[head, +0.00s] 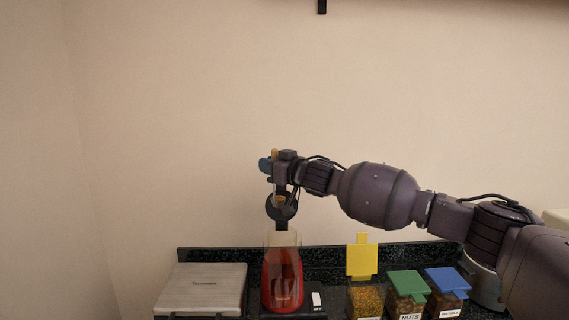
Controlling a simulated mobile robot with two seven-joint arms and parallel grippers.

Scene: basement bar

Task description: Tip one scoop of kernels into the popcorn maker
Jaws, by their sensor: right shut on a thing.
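The red popcorn maker (283,280) with a clear upper part stands on a dark base on the counter, low in the middle of the head view. My right gripper (281,177) is above it, shut on a scoop (279,212). The scoop's dark, round bowl hangs just over the popcorn maker's top, apart from it, and looks steeply tilted. A small golden-brown patch shows in the bowl; I cannot tell whether it is kernels. A bin of orange-yellow kernels (366,302) stands to the right, its yellow lid (362,257) raised. My left gripper is out of view.
A bin labelled NUTS with a green lid (409,285) and another bin with a blue lid (447,281) stand right of the kernels. A grey, flat-topped box (207,283) lies left of the popcorn maker. A dark backsplash (335,256) runs behind; the wall above is bare.

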